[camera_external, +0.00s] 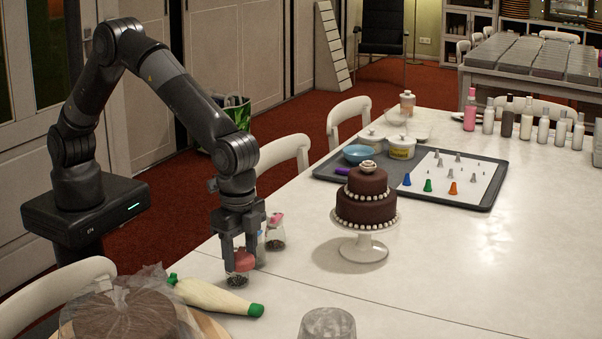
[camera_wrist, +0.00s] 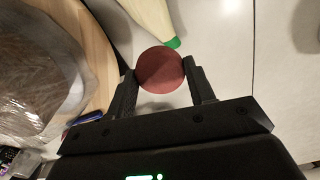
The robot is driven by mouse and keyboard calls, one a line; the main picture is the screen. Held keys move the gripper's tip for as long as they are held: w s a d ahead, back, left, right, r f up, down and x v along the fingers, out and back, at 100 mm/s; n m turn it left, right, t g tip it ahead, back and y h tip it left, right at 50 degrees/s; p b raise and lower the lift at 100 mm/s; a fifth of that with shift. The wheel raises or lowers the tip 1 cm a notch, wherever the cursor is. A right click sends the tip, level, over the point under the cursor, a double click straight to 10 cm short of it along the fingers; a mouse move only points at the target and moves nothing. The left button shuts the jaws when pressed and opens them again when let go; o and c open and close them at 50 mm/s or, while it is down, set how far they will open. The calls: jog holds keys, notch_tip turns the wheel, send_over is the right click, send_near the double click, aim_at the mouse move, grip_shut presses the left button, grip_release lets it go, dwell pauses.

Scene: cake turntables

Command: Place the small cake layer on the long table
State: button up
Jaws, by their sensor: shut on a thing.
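A two-tier chocolate cake with white beads along its edges stands on a white cake stand (camera_external: 363,247) on the long table (camera_external: 420,290). Its small upper layer (camera_external: 367,181) sits on the larger lower layer (camera_external: 366,208), with a pale decoration on top. My gripper (camera_external: 238,256) is left of the cake stand, pointing down, and is shut on the red lid of a small glass jar (camera_external: 237,280). The round lid shows between both fingers in the wrist view (camera_wrist: 160,70). The jar is at or just above the table top; I cannot tell which.
Another lidded jar (camera_external: 275,237) is close behind my gripper. A piping bag (camera_external: 215,297) with a green tip lies in front. A wrapped cake (camera_external: 125,318) on a wooden board is front left. A dark tray (camera_external: 483,203) with nozzles and bottles are farther back. The table's right side is clear.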

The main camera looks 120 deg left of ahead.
jog(key=shift+f, duration=0.8)
send_over(294, 302)
notch_tip(294, 302, down, 7)
jog(key=shift+f, duration=1.95)
jog(key=shift+f, duration=0.1)
jog(key=o, duration=0.9)
jog(key=shift+o, duration=0.2)
